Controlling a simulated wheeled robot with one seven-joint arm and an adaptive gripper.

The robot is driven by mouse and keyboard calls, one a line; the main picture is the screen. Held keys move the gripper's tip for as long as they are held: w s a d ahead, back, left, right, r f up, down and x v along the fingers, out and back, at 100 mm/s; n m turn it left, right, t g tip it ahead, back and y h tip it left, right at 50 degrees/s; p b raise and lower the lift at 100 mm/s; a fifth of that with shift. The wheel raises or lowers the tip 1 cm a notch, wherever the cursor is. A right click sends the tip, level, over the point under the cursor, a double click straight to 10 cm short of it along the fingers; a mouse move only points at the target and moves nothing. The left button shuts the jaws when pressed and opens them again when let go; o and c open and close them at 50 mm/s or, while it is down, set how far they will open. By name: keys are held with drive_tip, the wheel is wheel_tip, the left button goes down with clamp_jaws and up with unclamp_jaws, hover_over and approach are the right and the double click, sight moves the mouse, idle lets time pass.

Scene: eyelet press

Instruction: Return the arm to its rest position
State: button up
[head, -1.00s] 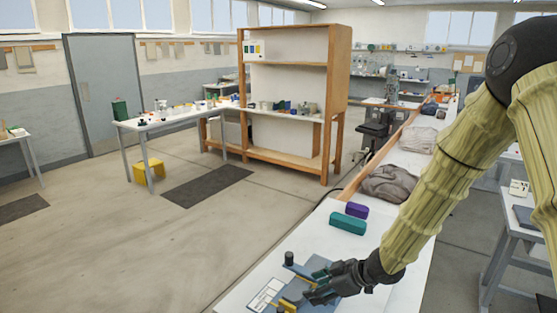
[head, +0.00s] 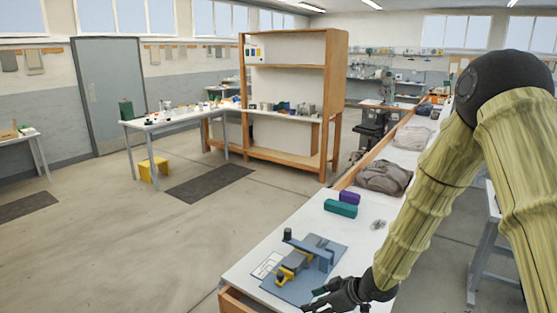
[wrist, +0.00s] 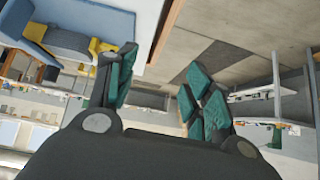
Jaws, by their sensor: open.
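My gripper (head: 322,300) is at the bottom of the head view, low over the near end of the white workbench, to the front right of the eyelet press. Its fingers are apart and nothing shows between them; the wrist view also shows the open green-padded fingers (wrist: 160,95). The eyelet press (head: 305,259), blue-grey with yellow parts and a dark knob, stands on a blue base plate on the bench. Part of it shows at the upper left of the wrist view (wrist: 70,40). My gripper looks apart from it.
A small grey patch (head: 378,224) and a grey cloth bundle (head: 384,177) are further back. Open floor (head: 130,240) lies left of the bench.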

drive_tip(key=s+d+f+m+g+h, duration=0.1)
drive_tip(key=s+d+f+m, duration=0.15)
drive_tip(key=s+f, duration=0.55)
drive_tip(key=s+d+f+m+h, duration=0.15)
drive_tip(key=s+f+m, duration=0.25)
drive_tip(key=s+f, duration=0.45)
drive_tip(key=s+d+f+m+g+h+b, duration=0.1)
drive_tip(key=s+d+f+m+g+h, duration=0.2)
drive_tip(key=s, duration=0.8)
drive_tip(key=s+d+f+m+g+h, duration=0.15)
drive_tip(key=s+d+f, duration=0.35)
drive_tip(key=s, duration=0.7)
drive_tip(key=shift+m+t+h, duration=0.3)
drive_tip(key=shift+t, duration=0.15)
wheel_tip(320, 180, down, 5)
drive_tip(key=b, duration=0.4)
drive_tip(key=shift+w+a+r+b, duration=0.1)
drive_tip(key=shift+w+a+b, duration=0.05)
drive_tip(key=shift+b, duration=0.2)
